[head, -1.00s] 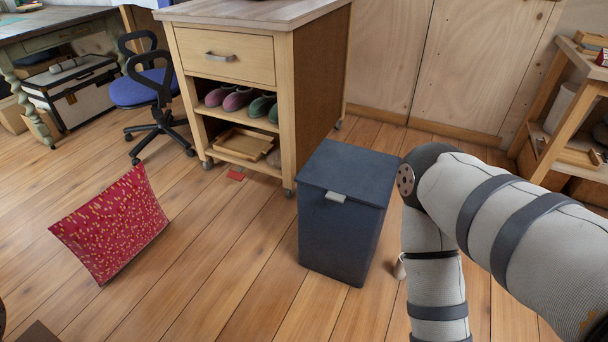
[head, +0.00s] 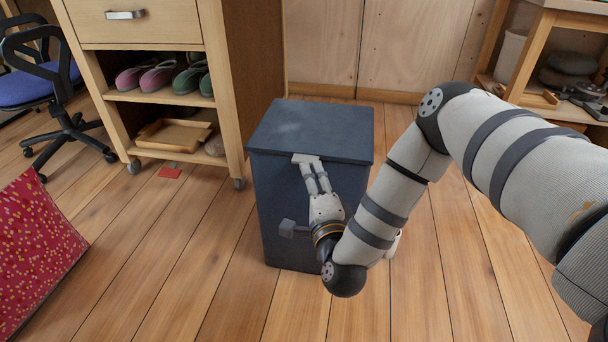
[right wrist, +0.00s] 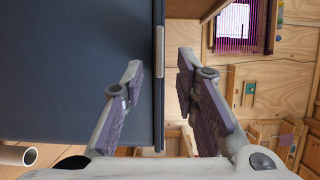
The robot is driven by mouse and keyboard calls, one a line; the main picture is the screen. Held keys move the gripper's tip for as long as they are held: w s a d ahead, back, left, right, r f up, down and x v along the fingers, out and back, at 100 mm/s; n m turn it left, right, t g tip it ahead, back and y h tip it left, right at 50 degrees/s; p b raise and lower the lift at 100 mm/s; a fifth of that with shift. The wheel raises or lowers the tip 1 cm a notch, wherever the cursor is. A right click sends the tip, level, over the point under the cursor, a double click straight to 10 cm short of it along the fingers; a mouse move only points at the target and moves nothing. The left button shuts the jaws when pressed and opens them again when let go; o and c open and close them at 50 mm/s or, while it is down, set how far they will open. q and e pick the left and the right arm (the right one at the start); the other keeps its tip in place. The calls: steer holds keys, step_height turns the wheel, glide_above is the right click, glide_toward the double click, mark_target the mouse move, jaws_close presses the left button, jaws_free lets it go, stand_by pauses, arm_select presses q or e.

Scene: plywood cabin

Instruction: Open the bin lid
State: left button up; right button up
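The dark blue-grey bin (head: 290,205) stands upright on the floor, and it fills the left of the right wrist view (right wrist: 70,70). Its flat lid (head: 312,130) is shut. A small light grey handle tab (head: 306,159) sticks out at the lid's front edge; it also shows in the right wrist view (right wrist: 159,52). My right gripper (head: 316,172) is in front of the bin, pointing up, with its fingertips just below the tab. In the right wrist view the fingers are apart and empty, with the tab showing between their tips; contact is unclear. My left gripper is out of view.
A wooden cabinet (head: 260,75) with shoes on its shelf stands behind and left of the bin. A red patterned cushion (head: 35,255) lies at far left. A wooden shelf unit (head: 530,50) is at back right. Floor around the bin is mostly clear.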

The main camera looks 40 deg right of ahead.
steer(key=b+x, duration=0.1)
steer(key=x, duration=0.4)
steer(key=shift+c, duration=0.4)
jaws_close()
steer(key=shift+a, duration=0.1)
